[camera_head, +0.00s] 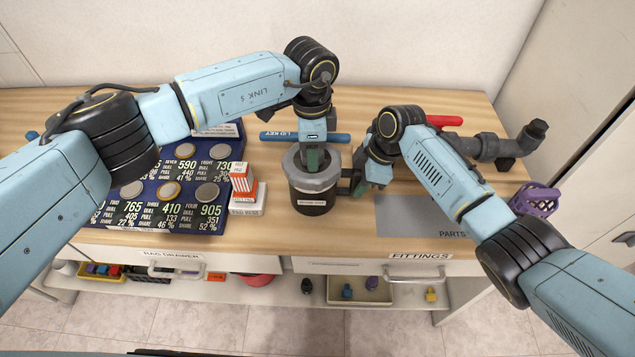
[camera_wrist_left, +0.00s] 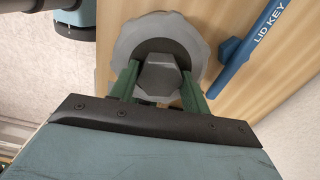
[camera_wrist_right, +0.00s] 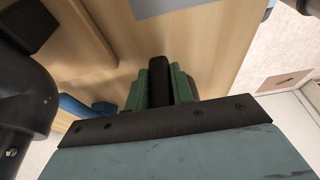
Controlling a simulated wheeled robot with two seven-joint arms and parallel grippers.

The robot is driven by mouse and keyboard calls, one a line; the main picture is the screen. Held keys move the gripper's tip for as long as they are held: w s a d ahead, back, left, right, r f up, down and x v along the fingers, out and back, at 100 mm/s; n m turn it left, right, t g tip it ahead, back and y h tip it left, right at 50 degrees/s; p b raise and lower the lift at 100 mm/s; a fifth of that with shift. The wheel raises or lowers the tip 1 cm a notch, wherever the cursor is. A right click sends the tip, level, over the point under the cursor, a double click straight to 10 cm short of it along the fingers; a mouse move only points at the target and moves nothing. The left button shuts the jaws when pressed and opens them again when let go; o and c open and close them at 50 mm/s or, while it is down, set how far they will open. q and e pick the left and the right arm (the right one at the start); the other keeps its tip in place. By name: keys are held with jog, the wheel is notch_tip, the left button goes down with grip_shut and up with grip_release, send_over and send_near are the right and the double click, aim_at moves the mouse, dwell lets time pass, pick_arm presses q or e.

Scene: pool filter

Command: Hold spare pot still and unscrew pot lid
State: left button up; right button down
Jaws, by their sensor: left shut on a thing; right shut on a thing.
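The spare pot (camera_head: 313,205) is a dark, upright pot with a label, standing on the wooden worktop. Its grey scalloped lid (camera_head: 297,175) sits on top; the lid also shows in the left wrist view (camera_wrist_left: 132,42) with a dark hexagonal knob (camera_wrist_left: 160,72) in its middle. My left gripper (camera_head: 313,160) points down from above, its green fingers shut on the knob. My right gripper (camera_head: 357,180) is at the pot's right side. In the right wrist view its fingers are shut on a black bar (camera_wrist_right: 159,72), which looks like the pot's handle. The pot body is hidden there.
A blue lid key (camera_head: 275,136) lies behind the pot. A dark blue board of discs (camera_head: 160,215) and a small orange-white box (camera_head: 242,180) are left. A grey parts mat (camera_head: 415,215), grey pipe fitting (camera_head: 485,147), red-handled item (camera_head: 444,120) and purple basket (camera_head: 537,199) are right.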

pick_arm(q)
jog(key=shift+r, duration=1)
pick_arm(e)
jog(key=shift+f, duration=0.1)
pick_arm(q)
jog(key=shift+r, duration=1.9)
pick_arm(e)
jog(key=c, duration=1.1)
grip_release()
jog(key=shift+r, duration=0.2)
jog(key=v, duration=1.1)
jog(key=shift+d+r, duration=0.2)
jog(key=shift+r, duration=0.15)
pick_arm(q)
jog(key=shift+f, duration=0.1)
pick_arm(e)
jog(key=shift+s+f, duration=0.1)
